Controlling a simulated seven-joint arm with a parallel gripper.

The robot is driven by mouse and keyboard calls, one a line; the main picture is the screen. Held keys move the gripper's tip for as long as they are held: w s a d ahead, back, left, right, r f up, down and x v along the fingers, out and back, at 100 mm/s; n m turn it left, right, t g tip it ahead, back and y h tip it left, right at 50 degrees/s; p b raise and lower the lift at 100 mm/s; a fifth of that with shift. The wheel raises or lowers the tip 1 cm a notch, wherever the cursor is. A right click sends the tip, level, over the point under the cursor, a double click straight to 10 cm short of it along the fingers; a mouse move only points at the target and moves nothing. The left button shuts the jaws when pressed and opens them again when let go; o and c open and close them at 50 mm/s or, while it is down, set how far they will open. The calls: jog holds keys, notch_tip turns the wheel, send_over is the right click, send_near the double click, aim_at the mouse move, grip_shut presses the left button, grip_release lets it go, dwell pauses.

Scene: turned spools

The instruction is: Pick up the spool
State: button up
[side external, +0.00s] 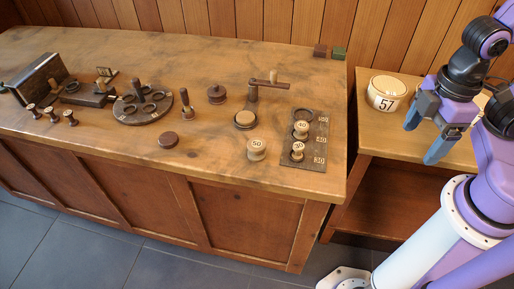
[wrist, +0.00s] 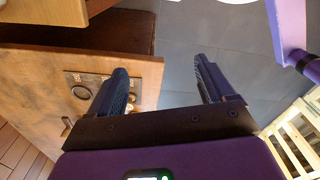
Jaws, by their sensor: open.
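A pale turned spool marked 50 (side external: 257,149) stands upright near the front edge of the wooden bench (side external: 215,150), left of a dark numbered board (side external: 317,147). Two more pale spools stand on that board, an upper one (side external: 301,130) and a lower one (side external: 297,151). The board also shows partly in the wrist view (wrist: 84,80), where I cannot make out the spools clearly. My gripper (side external: 421,141) is open and empty, well right of the bench and in front of the side table. Its two fingers are spread apart in the wrist view (wrist: 160,68).
A round cream container marked 57 (side external: 386,93) stands on the lower side table (side external: 372,140).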

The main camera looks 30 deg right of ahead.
jog(key=n, duration=0.6)
send_over(257, 144)
notch_tip(257, 144, down, 18)
jog(key=shift+r, duration=0.1)
jog(key=c, duration=1.1)
